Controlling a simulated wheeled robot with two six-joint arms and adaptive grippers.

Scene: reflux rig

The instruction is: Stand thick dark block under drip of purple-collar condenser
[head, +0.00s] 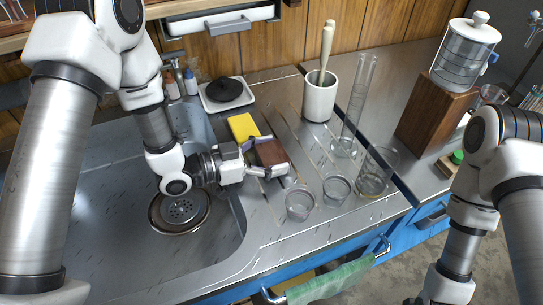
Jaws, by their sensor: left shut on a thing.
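My left gripper (268,158) is shut on a dark reddish-brown block (271,152), at the drainer side of the sink beside a yellow sponge. I cannot tell whether the block touches the surface, and the fingers hide part of it. No purple-collar condenser shows in the head view. My right arm comes in at the right edge and runs down out of the picture; its gripper is not in view.
Glass beakers (300,203), a tall glass cylinder (350,120) and a white crock (320,98) stand right of the gripper. A yellow sponge (243,127) lies behind it. A glass jar (465,55) stands on a wooden block (428,120). The sink basin (110,190) is empty.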

